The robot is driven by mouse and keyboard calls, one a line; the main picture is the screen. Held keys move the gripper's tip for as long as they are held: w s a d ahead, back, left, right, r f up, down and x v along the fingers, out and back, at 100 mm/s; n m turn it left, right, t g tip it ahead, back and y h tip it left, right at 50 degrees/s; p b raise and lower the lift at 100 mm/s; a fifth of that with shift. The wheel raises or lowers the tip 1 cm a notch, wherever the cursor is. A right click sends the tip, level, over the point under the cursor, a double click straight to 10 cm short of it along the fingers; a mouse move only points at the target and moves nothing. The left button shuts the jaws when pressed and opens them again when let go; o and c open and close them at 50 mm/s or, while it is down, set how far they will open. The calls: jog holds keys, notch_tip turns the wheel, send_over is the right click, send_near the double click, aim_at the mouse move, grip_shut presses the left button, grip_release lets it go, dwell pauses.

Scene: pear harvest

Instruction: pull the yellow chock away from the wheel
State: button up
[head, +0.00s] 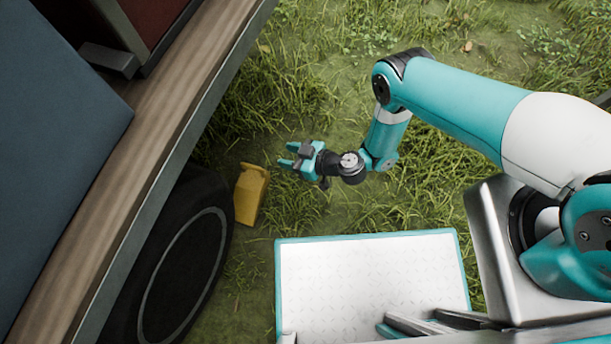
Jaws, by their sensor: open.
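The yellow chock (251,195) stands on the grass right beside the black wheel (182,265), at the wheel's right side in the head view. It looks close against the tyre, but I cannot tell whether they touch. My gripper (288,155) is open and empty, a little to the right of the chock and above it in the picture. Its teal fingers point left, toward the trailer side. The gap between the fingers and the chock shows grass. The wheel's upper part is hidden under the trailer bed.
The trailer's wooden edge (150,150) with its metal rim runs diagonally over the wheel. A blue box (60,150) and a dark red box (155,20) sit on it. Grass (320,60) is open behind my gripper. My white deck lies in front.

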jog(key=s+d+f+t+h+b, duration=0.1)
jog(key=s+d+f, duration=0.3)
jog(key=f, duration=0.5)
jog(key=shift+s+m+t, duration=0.3)
jog(key=shift+s+m, duration=0.1)
jog(key=shift+s, duration=0.85)
jog(key=shift+f+b, duration=0.15)
jog(key=shift+b, duration=0.2)
jog(key=b, duration=1.8)
send_near(264, 174)
jog(key=x, duration=0.4)
jog(key=b, duration=0.3)
jog(key=shift+w+a+f+b, duration=0.3)
jog(key=shift+w+a+f, duration=0.05)
jog(key=shift+a, duration=0.05)
jog(key=b+x, duration=0.3)
jog(key=x, duration=0.1)
jog(key=shift+a+r, duration=0.1)
jog(key=shift+a, duration=0.1)
jog(key=shift+w+a+b, duration=0.3)
jog(key=shift+w+a, duration=0.15)
